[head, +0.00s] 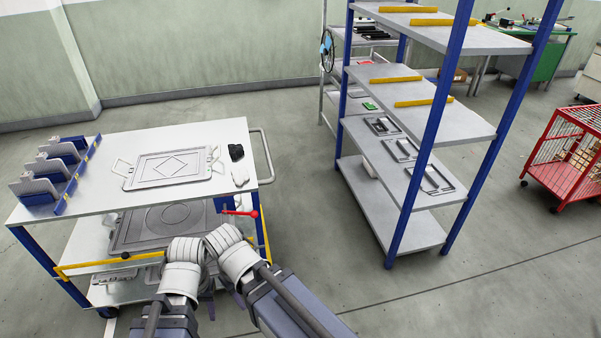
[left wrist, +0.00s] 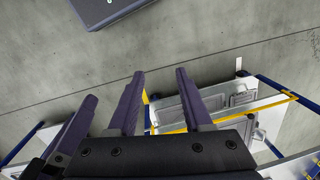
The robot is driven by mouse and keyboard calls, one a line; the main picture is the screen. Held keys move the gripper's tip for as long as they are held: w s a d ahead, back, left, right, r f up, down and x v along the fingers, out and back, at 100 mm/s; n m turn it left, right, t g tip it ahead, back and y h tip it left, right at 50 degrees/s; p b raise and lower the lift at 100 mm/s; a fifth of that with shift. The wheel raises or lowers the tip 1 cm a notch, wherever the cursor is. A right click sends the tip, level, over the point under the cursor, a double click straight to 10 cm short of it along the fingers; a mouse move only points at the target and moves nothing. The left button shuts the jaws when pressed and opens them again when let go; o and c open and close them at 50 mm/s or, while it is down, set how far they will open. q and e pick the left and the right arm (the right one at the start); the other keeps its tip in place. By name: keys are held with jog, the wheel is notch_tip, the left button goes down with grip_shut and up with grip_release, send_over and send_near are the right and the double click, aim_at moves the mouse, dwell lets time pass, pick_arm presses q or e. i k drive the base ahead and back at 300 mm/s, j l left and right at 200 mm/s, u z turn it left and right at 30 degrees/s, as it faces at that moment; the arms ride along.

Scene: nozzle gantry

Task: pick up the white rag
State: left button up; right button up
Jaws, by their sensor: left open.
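The white rag (head: 240,177) appears as a small white crumpled thing on the top shelf of the cart (head: 100,190), near its right edge in the head view. My left gripper (head: 210,302) is low in front of the cart, mostly hidden by my own arm, and apart from the rag. In the left wrist view my left gripper (left wrist: 159,85) shows dark purple fingers spread apart with nothing between them. I cannot make out the rag in that view. My right gripper does not show.
A black item (head: 236,152) lies just behind the rag. A red-knobbed lever (head: 253,213) sticks out below. Open floor separates the cart from the blue-post rack (head: 430,130).

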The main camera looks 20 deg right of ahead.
aim_at(240, 175)
jog(key=z, duration=0.35)
jog(key=i+l, duration=0.15)
jog(key=i+l+u, duration=0.15)
jog(key=i+u, duration=0.15)
jog(key=u, duration=4.05)
jog(key=i+j+u, duration=0.15)
jog(key=u, duration=0.75)
jog(key=i, duration=0.3)
jog(key=k, duration=0.5)
